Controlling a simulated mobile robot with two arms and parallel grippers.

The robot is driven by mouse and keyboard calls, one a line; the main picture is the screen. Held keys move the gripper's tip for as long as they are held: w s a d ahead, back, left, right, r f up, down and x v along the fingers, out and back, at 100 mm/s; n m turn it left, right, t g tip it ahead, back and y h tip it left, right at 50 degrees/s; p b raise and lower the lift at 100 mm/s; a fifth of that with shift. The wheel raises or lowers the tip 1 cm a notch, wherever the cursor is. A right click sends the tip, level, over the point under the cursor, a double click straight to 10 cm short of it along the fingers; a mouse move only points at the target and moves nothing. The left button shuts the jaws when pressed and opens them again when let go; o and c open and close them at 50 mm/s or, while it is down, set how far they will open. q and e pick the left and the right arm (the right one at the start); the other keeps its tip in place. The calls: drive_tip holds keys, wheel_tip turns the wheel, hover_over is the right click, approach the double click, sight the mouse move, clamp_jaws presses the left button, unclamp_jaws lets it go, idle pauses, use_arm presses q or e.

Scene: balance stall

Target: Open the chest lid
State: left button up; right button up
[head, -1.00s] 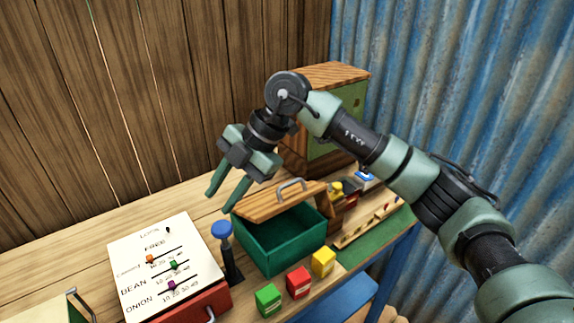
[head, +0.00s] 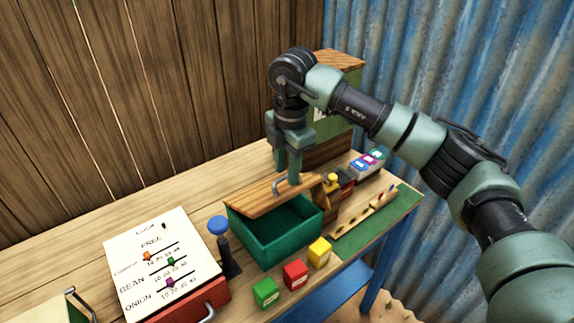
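The green chest (head: 270,246) stands on the workbench with its wooden lid (head: 256,199) partly raised, leaving its dark green inside visible. A grey metal handle (head: 276,187) sits on the lid. My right gripper (head: 288,172) points down at the lid, its fingers apart, with one finger beside the handle's right end. I cannot tell whether it touches the handle or lid. My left gripper is out of view.
A blue-topped post (head: 218,226) and a sloped slider board (head: 160,262) stand left of the chest. Green (head: 265,291), red (head: 295,274) and yellow (head: 319,251) blocks lie in front. A wooden rack (head: 363,217) is to the right, a cabinet (head: 343,95) behind.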

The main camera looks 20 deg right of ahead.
drive_tip(key=shift+f, duration=0.1)
drive_tip(key=shift+c, duration=0.3)
clamp_jaws()
idle(1.1)
